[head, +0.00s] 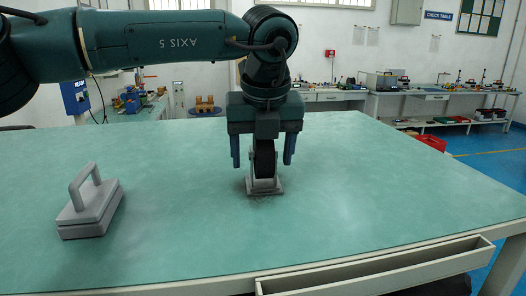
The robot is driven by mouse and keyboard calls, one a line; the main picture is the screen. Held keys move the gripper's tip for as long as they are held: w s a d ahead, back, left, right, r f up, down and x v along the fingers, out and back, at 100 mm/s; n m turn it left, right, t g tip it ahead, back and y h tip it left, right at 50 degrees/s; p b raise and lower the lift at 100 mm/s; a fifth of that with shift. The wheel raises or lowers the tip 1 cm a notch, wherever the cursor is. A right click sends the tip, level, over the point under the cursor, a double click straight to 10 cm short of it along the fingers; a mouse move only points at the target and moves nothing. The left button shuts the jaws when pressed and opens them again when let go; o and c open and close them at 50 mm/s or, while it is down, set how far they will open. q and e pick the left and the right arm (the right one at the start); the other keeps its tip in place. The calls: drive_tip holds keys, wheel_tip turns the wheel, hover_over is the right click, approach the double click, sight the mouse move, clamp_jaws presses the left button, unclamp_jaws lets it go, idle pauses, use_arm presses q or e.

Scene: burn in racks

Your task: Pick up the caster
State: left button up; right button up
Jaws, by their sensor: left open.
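The caster (264,183) stands on the green table, with a grey plate at the bottom and a dark wheel upright above it. My left gripper (263,160) is directly over it, pointing down. Its two fingers are spread, one on each side of the wheel, with a visible gap on both sides. The upper part of the wheel is partly hidden by the gripper body. My right gripper is not in view.
A grey block with a handle (90,207) sits on the table at the left. A shallow tray (375,272) is fixed along the table's front edge. The table's right side is clear. Workbenches with tools stand far behind.

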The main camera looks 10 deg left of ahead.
use_arm(q)
drive_tip(key=shift+f, duration=0.2)
drive_tip(key=shift+r, duration=0.1)
drive_tip(key=c, duration=1.3)
drive_tip(key=shift+o, duration=0.2)
